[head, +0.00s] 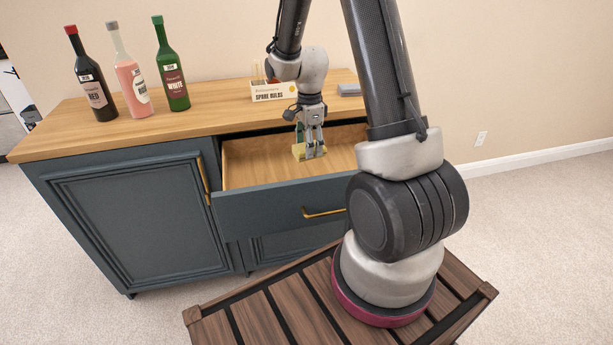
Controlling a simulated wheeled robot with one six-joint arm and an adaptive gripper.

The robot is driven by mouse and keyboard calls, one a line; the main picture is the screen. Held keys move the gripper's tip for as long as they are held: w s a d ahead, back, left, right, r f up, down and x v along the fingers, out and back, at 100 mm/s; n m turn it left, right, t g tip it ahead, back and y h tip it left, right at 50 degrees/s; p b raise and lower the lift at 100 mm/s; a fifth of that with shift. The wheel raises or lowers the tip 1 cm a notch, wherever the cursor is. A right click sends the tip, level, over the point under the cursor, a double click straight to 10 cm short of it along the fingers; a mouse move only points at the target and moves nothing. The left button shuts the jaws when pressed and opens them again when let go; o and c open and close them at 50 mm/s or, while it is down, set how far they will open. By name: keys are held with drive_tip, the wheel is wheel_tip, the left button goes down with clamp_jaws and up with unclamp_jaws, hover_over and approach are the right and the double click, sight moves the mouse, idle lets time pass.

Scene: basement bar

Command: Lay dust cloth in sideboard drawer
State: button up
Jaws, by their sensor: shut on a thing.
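The sideboard (130,225) is dark blue-grey with a wooden top. Its drawer (265,212) is pulled open, and the bare wooden floor inside shows. My arm hides the drawer's right end.
A red-wine bottle (92,80), a rosé bottle (130,78) and a white-wine bottle (172,75) stand on the top at left. A spare bulbs box (272,93) and a small grey item (349,89) are behind the drawer. The drawer's left part is clear.

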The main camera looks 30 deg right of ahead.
sight(312, 173)
drive_tip(key=shift+s+d+f+m, duration=0.25)
drive_tip(key=shift+s+f+m, duration=0.1)
drive_tip(key=shift+m, duration=0.45)
wheel_tip(312, 173, down, 5)
drive_tip(key=shift+s+d+f, duration=0.1)
drive_tip(key=shift+s+f, duration=0.05)
drive_tip(key=shift+f, duration=2.4)
drive_tip(key=shift+f, duration=0.1)
drive_tip(key=o, duration=1)
